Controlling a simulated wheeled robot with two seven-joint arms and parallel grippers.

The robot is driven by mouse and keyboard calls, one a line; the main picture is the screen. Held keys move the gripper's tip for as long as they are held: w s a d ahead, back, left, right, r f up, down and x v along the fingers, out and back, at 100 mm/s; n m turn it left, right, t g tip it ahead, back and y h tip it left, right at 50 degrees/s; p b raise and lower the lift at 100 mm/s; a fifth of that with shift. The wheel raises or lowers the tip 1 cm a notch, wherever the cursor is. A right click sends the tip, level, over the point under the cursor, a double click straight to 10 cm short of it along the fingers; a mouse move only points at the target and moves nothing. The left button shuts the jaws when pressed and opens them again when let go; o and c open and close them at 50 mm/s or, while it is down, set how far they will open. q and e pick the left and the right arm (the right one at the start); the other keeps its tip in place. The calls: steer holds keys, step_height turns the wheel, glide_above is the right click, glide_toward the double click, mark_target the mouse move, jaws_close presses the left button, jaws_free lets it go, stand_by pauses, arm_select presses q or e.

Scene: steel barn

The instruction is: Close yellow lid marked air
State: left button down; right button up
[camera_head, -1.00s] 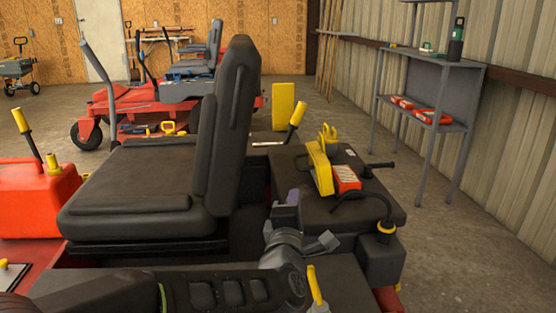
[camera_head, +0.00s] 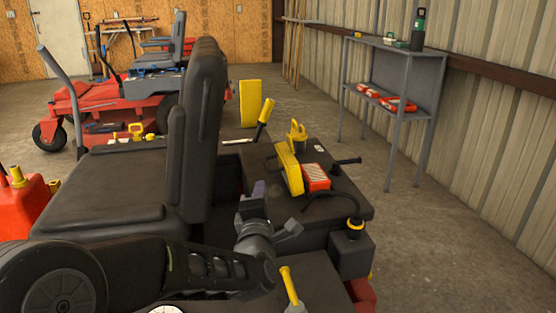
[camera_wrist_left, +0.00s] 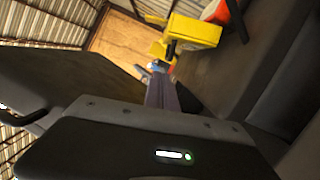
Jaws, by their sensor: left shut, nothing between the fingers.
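A yellow lid (camera_head: 289,168) stands tilted up on the dark rear deck of the mower. Directly to its right is a red box (camera_head: 316,177) with white markings; no word can be read. My left gripper (camera_head: 258,190) is shut and empty, left of the lid and nearer to me, apart from it, beside the seat back. In the left wrist view the shut fingers (camera_wrist_left: 160,88) point toward a yellow block (camera_wrist_left: 195,30), likely the lid, with an orange-red piece (camera_wrist_left: 218,10) beyond it. My right gripper is not in view.
The black seat (camera_head: 203,130) rises just left of my gripper. A yellow-handled lever (camera_head: 265,112), a yellow cap (camera_head: 297,132) and a black hose (camera_head: 335,196) surround the lid. A grey shelf (camera_head: 405,110) stands right. The floor between is clear.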

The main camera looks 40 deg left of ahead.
arm_select(q)
steer(key=p+x, duration=0.5)
steer(key=x, duration=0.1)
steer(key=shift+w+f, duration=0.1)
steer(key=shift+w, duration=0.05)
steer(key=w+d, duration=0.1)
steer(key=w+d+r, duration=0.1)
steer(key=w, duration=0.1)
steer(key=shift+w+d+p, duration=0.15)
steer(key=shift+p, duration=0.25)
steer(key=shift+r, duration=0.1)
